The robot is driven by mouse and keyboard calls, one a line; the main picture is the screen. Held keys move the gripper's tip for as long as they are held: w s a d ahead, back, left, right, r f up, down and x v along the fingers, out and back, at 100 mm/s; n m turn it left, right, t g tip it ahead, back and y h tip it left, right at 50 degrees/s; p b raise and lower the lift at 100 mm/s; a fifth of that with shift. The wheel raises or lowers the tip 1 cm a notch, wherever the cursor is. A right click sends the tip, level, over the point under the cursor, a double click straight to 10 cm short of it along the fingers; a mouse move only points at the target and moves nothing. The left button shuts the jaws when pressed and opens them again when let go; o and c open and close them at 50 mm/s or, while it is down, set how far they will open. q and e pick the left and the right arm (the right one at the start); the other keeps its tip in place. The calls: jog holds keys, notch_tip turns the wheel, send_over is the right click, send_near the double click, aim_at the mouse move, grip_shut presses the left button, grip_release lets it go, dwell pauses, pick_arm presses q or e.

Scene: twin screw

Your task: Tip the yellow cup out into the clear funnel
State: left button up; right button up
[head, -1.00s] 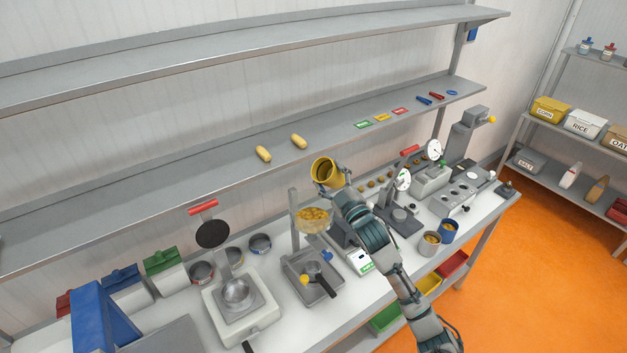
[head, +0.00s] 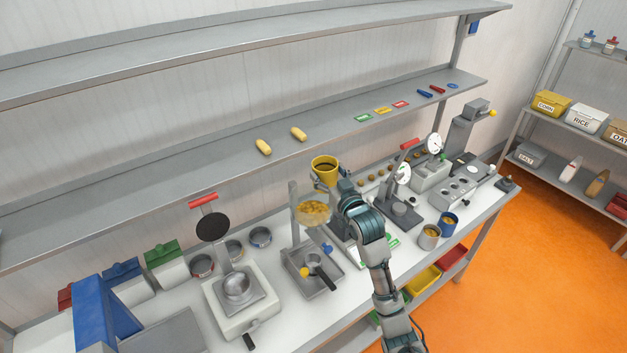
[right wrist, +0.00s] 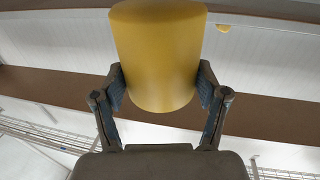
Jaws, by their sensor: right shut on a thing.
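The right wrist view shows the yellow cup (right wrist: 158,55) between the two fingers of my right gripper (right wrist: 160,88). The clear funnel (head: 313,213) stands on a grey post just below the cup, with yellow-brown pieces in it. The cup is above the funnel and apart from it. My left gripper is not in view.
A grey tray (head: 300,281) with a small pan lies below the funnel. The grey shelf (head: 215,175) runs behind the cup. A scale-like white base (head: 242,307) stands to the left.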

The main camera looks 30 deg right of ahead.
jog(key=shift+a+m, duration=0.1)
jog(key=shift+m, duration=0.2)
jog(key=shift+r, duration=1.45)
